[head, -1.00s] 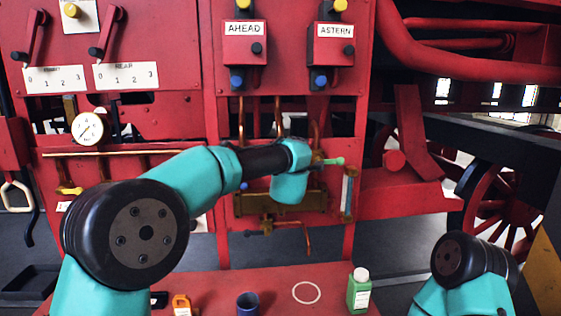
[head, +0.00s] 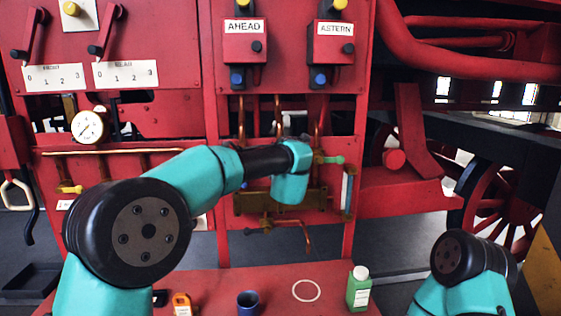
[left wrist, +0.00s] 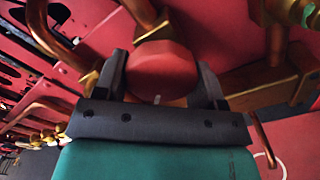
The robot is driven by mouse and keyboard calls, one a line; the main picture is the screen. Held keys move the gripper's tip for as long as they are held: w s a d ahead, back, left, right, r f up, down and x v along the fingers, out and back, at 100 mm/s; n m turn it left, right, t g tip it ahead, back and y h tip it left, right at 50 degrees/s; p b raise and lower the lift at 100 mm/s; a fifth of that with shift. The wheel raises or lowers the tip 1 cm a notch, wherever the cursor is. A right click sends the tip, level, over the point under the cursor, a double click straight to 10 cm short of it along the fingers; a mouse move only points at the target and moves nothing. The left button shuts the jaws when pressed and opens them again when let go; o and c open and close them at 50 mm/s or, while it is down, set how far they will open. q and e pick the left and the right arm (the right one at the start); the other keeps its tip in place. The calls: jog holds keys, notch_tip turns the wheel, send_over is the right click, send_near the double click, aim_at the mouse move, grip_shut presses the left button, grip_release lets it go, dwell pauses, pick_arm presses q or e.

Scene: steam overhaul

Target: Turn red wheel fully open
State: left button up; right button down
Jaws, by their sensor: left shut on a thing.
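The red wheel (left wrist: 161,71) shows in the left wrist view as a round red disc in front of brass pipework. My left gripper (left wrist: 163,88) has one dark finger on each side of the wheel and is shut on it. A small white mark shows at the wheel's lower edge. In the head view the wheel and my left gripper's fingers are hidden behind my left arm's wrist, in front of the brass fitting (head: 250,203). My right arm shows at the lower right of the head view, but its gripper is out of view.
The red table holds a blue cup (head: 248,303), a green bottle (head: 359,288), an orange item (head: 182,304) and a white ring (head: 306,291). Copper pipes (head: 279,115) and a glass tube (head: 348,192) lie close to my left wrist. A gauge (head: 88,127) is further left.

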pick_arm(q)
jog(key=shift+n, duration=1.3)
jog(key=o, duration=0.9)
jog(key=shift+s, duration=0.1)
jog(key=s, duration=0.5)
jog(key=s+d, duration=0.1)
jog(key=s, duration=0.5)
jog(key=s+d, duration=0.1)
jog(key=s, duration=0.5)
